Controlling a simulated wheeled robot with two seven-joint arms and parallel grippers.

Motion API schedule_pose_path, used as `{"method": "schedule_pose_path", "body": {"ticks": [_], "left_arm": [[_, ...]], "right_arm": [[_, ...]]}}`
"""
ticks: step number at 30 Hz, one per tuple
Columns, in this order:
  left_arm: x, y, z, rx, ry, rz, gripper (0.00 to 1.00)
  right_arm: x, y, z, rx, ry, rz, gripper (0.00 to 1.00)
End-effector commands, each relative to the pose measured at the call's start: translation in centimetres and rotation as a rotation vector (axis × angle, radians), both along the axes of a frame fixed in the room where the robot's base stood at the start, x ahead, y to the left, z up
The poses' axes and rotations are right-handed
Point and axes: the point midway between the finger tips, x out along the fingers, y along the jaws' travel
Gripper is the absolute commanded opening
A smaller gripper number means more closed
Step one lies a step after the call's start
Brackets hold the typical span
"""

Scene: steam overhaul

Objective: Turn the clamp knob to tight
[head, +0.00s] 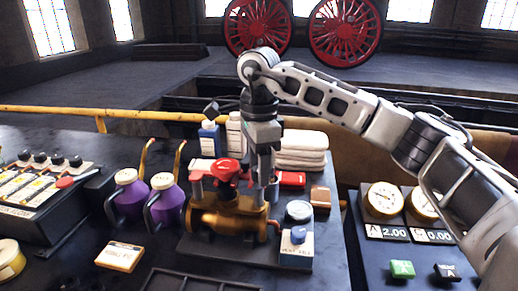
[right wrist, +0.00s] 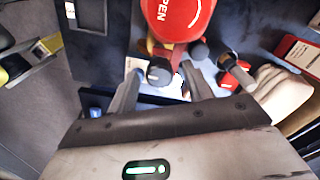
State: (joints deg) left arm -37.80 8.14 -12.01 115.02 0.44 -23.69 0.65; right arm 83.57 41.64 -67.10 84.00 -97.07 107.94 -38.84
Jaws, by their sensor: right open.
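A brass valve body (head: 226,216) with a red handwheel (head: 226,170) stands on a dark base plate. My right gripper (head: 265,188) points down at the right end of the brass body; in the head view its fingers overlap the body. In the right wrist view the red wheel (right wrist: 180,15), marked OPEN, lies beyond the fingers. A small black knob (right wrist: 160,71) shows between the two open fingers (right wrist: 160,88), apparently untouched. I cannot tell for certain that this is the clamp knob, nor its setting. My left gripper is out of view.
Two purple cans (head: 128,200) stand left of the valve. Bottles (head: 209,138) and folded white cloths (head: 302,150) are behind it. A vent block (head: 296,252) and a round dial (head: 299,211) sit to its right. A gauge panel (head: 410,250) is farther right. A yellow rail (head: 60,111) runs behind.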

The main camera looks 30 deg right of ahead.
Motion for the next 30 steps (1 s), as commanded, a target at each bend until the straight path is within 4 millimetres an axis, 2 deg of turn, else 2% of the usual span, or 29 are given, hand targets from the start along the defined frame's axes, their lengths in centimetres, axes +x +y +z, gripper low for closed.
{"method": "schedule_pose_path", "body": {"ticks": [5,9,15,18,24,30], "left_arm": [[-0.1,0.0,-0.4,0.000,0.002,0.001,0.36],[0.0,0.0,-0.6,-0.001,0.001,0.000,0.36],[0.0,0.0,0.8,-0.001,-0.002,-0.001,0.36],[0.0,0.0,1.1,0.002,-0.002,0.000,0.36],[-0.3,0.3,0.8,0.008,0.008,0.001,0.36],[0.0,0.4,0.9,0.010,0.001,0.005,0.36]], "right_arm": [[0.1,0.1,2.2,0.002,-0.004,0.000,0.51],[0.1,0.1,5.4,0.002,-0.006,0.000,0.51],[0.0,0.0,10.9,-0.002,-0.008,-0.001,0.51],[0.0,0.0,12.9,-0.001,-0.005,-0.002,0.51],[0.0,0.0,15.3,0.000,-0.003,0.000,0.51],[0.0,0.0,15.9,0.001,-0.002,-0.002,0.51]]}}
